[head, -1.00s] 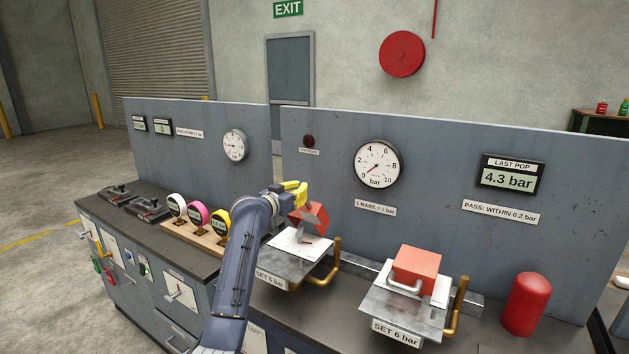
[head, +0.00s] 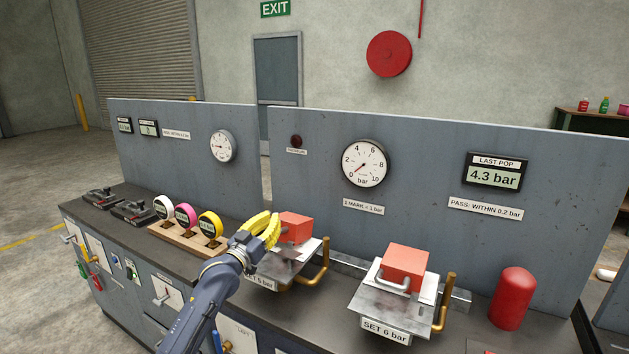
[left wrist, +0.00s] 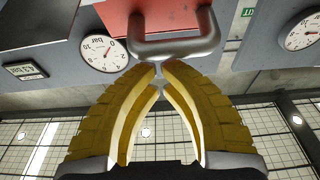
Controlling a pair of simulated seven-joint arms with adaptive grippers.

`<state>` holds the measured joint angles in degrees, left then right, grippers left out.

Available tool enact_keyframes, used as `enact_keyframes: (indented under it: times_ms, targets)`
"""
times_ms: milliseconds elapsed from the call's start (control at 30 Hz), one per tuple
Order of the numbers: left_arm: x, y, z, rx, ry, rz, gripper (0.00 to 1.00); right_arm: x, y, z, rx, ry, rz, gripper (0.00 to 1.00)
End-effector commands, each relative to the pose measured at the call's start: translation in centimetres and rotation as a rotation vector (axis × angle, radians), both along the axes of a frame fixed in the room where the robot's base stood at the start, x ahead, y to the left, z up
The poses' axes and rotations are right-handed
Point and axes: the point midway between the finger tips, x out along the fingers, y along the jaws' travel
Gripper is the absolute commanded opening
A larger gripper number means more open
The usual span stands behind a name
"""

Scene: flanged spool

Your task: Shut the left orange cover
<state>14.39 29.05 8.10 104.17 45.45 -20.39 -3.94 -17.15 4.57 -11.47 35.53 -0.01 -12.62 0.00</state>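The left orange cover (head: 296,227) sits level over the left metal block marked SET 5 bar (head: 305,258), in the same pose as the right orange cover. My left gripper (head: 272,228) is at its front left side, and its yellow fingers hide the handle in the head view. In the left wrist view, the cover's orange underside or face (left wrist: 160,16) and its grey handle (left wrist: 172,46) are just past the fingertips (left wrist: 159,68). The fingertips are nearly together, with nothing seen between them. My right gripper is not in view.
The right orange cover (head: 405,264) sits on the SET 6 bar block (head: 394,300). Brass pipes (head: 322,265) rise beside both blocks. A red cylinder (head: 512,298) stands at right. Three round gauges (head: 185,217) stand on a wooden rack at left. The grey panel (head: 440,185) rises behind.

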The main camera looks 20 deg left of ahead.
Motion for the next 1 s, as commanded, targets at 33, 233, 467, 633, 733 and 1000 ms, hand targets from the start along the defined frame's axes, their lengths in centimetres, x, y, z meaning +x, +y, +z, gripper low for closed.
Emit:
enact_keyframes:
  times_ms: [33, 233, 467, 633, 733, 1000]
  targets:
    - [-0.7, 0.1, -0.9, 0.003, 0.005, 0.001, 0.0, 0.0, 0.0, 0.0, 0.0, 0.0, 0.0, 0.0]
    - [-2.2, 0.3, -3.1, 0.002, 0.002, 0.002, 0.0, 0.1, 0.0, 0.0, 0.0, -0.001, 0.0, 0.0]
    - [-3.2, 0.3, -5.1, 0.0, 0.001, 0.001, 0.0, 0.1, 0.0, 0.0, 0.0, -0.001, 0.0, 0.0]
    - [-3.5, 0.3, -5.9, 0.0, -0.001, 0.002, 0.0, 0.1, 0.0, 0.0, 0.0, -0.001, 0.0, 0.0]
    - [-3.6, 0.3, -6.2, -0.001, -0.001, 0.002, 0.0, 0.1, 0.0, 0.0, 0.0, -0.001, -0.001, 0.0]
    - [-3.7, 0.3, -6.4, -0.001, -0.001, 0.002, 0.0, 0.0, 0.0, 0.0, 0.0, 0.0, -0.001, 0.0]
